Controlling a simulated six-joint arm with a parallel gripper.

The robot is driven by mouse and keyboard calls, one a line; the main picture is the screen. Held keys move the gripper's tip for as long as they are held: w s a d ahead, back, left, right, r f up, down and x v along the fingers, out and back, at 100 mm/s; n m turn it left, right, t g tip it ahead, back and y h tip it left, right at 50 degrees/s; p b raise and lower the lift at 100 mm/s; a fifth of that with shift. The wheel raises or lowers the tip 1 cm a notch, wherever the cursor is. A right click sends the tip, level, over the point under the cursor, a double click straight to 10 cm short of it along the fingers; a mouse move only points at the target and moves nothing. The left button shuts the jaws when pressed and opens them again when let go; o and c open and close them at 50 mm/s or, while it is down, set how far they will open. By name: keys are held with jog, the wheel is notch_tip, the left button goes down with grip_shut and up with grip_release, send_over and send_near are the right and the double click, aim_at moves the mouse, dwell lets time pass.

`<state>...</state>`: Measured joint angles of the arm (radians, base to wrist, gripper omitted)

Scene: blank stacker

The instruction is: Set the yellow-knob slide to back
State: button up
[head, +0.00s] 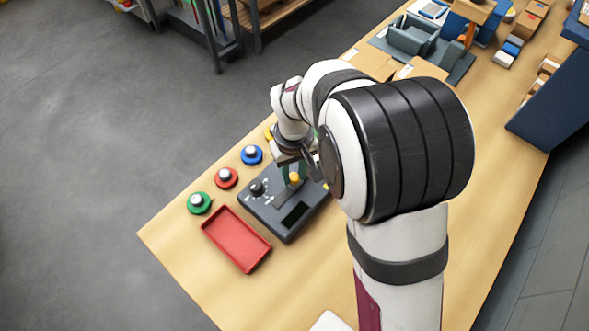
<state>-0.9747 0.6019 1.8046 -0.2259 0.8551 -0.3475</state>
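A dark grey control box (278,230) sits on the wooden table, left of my arm. A yellow knob (294,178) stands on its top, near the far side. A black knob (257,187) stands to its left on the same box. My gripper (293,171) points down right over the yellow knob, its greenish finger parts close around or beside it. The wrist and arm hide much of the fingers, so I cannot tell whether they touch the knob or how wide they are. The slot under the yellow knob is not clearly visible.
A red tray (211,230) lies left of the box. Silver-topped round pieces with green (207,207), red (234,181) and blue (260,158) bases line the table's left edge; a yellow one is partly hidden. Cardboard boxes (371,64) and a grey fixture (462,66) stand farther back.

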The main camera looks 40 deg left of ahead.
grip_shut()
dwell(1.0)
